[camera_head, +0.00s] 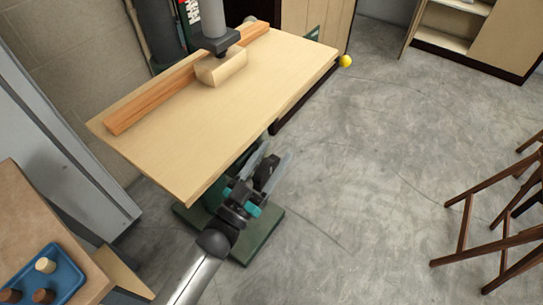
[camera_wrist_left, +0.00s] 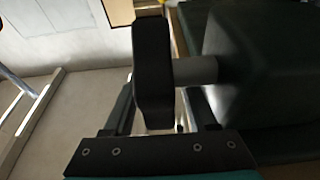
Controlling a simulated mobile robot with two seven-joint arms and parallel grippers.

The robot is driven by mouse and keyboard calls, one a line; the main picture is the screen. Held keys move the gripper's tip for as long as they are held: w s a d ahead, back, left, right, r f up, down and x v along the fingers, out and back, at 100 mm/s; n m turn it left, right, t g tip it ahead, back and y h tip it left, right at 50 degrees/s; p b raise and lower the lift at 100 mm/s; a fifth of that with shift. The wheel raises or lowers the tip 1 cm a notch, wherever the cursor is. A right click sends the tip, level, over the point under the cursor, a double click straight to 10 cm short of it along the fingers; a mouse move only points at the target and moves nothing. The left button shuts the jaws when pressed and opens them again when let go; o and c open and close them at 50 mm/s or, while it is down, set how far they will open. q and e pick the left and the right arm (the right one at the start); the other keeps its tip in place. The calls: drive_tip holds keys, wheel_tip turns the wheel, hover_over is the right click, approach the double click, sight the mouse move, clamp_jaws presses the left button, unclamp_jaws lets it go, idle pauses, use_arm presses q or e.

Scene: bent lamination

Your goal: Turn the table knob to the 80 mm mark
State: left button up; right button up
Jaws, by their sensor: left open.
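The wooden table (camera_head: 230,110) of a green machine spans the upper left of the head view. In the left wrist view, a black knob (camera_wrist_left: 152,72) stands on a short grey shaft, which runs into a dark housing (camera_wrist_left: 250,70). My left gripper (camera_head: 268,168) is below the table's front edge, beside the green column. Its fingers are open, and in the left wrist view (camera_wrist_left: 160,118) the knob shows between them; I cannot tell whether they touch it. No scale or 80 mm mark is readable. My right gripper is out of view.
A wooden fence (camera_head: 150,98) and a wooden block (camera_head: 222,68) are on the table under a grey spindle. A yellow ball (camera_head: 345,61) shows at its far right corner. A blue tray (camera_head: 62,272) is at lower left, wooden chairs (camera_head: 490,200) at right. Floor between is clear.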

use_arm(q)
drive_tip(key=v, duration=1.5)
drive_tip(key=shift+f, duration=0.15)
drive_tip(key=s+a+f+n+g+y, duration=0.1)
drive_tip(key=a+f+g+y, duration=0.15)
drive_tip(key=f, duration=0.55)
drive_tip(key=s+a+f+n+g+y, duration=0.15)
drive_tip(key=f+y, duration=0.25)
drive_tip(key=f, duration=0.5)
drive_tip(key=s+a+f+n+g+y, duration=0.1)
drive_tip(key=s+a+f+g+y, duration=0.15)
drive_tip(key=f, duration=0.55)
drive_tip(key=s+a+f+g+y, duration=0.1)
drive_tip(key=s+f+g, duration=0.4)
drive_tip(key=s, duration=0.5)
drive_tip(key=s+a+f+n+g+y, duration=0.1)
drive_tip(key=s+a+f+g+y, duration=0.1)
drive_tip(key=s+f+g, duration=0.3)
drive_tip(key=s+a+f, duration=0.1)
drive_tip(key=s+f, duration=0.2)
drive_tip(key=s, duration=0.3)
drive_tip(key=shift+s+a+f+y, duration=0.2)
drive_tip(key=shift+a+f+y, duration=0.05)
drive_tip(key=shift+a+y, duration=0.1)
